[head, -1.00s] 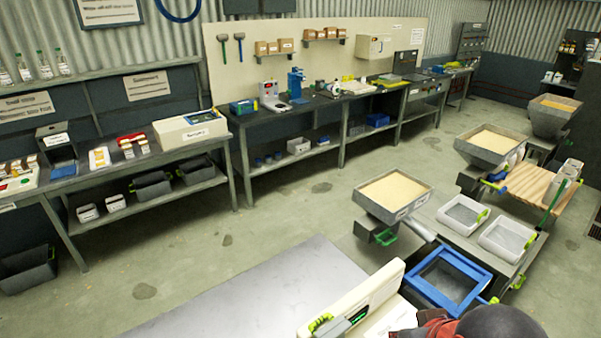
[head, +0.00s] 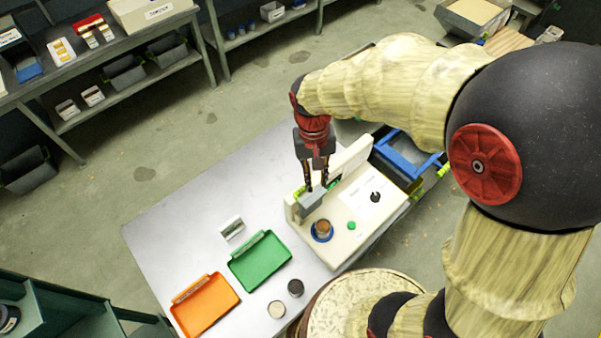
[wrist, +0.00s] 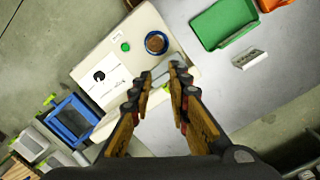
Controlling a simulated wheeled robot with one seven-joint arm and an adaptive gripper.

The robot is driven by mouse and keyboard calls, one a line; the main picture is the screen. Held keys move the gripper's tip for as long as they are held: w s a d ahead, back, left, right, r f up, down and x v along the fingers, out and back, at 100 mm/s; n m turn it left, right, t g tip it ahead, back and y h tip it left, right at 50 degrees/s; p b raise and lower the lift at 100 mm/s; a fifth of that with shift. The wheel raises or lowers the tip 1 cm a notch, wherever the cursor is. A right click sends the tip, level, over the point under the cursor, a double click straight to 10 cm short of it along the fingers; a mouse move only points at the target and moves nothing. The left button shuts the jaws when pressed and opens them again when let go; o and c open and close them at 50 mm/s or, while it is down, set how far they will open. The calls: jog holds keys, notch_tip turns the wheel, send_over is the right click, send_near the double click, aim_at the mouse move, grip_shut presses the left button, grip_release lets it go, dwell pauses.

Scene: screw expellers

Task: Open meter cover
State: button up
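The meter (head: 350,238) is a cream box at the right end of the metal table, with a raised back panel (head: 352,160). A grey cover-like piece (head: 312,201) with a yellow-green handle stands tilted up at its left side. A brown-filled cup (head: 322,228) in a blue ring sits uncovered on the meter's top; it also shows in the wrist view (wrist: 156,42). My gripper (head: 316,187) points down right above the grey piece. In the wrist view its fingertips (wrist: 163,72) are apart, with part of the light grey piece between them. I cannot tell whether they touch it.
Left of the meter on the metal table (head: 185,225) lie a green tray (head: 260,262), an orange tray (head: 207,306), a small white block (head: 232,227) and two round cups (head: 295,287). A blue-framed bin (head: 405,152) stands behind the meter. The table's far left is clear.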

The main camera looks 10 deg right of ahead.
aim_at(302, 187)
jog(key=w+a+f+m+p, duration=0.1)
jog(key=f, duration=0.1)
jog(key=w+a+f+m+g+p, duration=0.1)
jog(key=w+f+m, duration=0.1)
jog(key=w+a+f+m+g+h+p, duration=0.1)
jog(key=w+f, duration=0.1)
jog(key=shift+a+f+m, duration=0.35)
jog(key=shift+a+m, duration=0.05)
jog(key=shift+w+d+f+m+t, duration=0.1)
jog(key=shift+w+f+m, duration=0.2)
jog(key=shift+f+m, duration=0.85)
jog(key=shift+w+d+f+m+t, duration=0.1)
jog(key=shift+w+f+m, duration=0.2)
jog(key=shift+f+m, duration=0.8)
jog(key=shift+w+d+f+m+t, duration=0.1)
jog(key=shift+w+f+m, duration=0.2)
jog(key=shift+f+m, duration=0.8)
jog(key=shift+f+n, duration=0.25)
jog(key=shift+c, duration=1.1)
grip_shut()
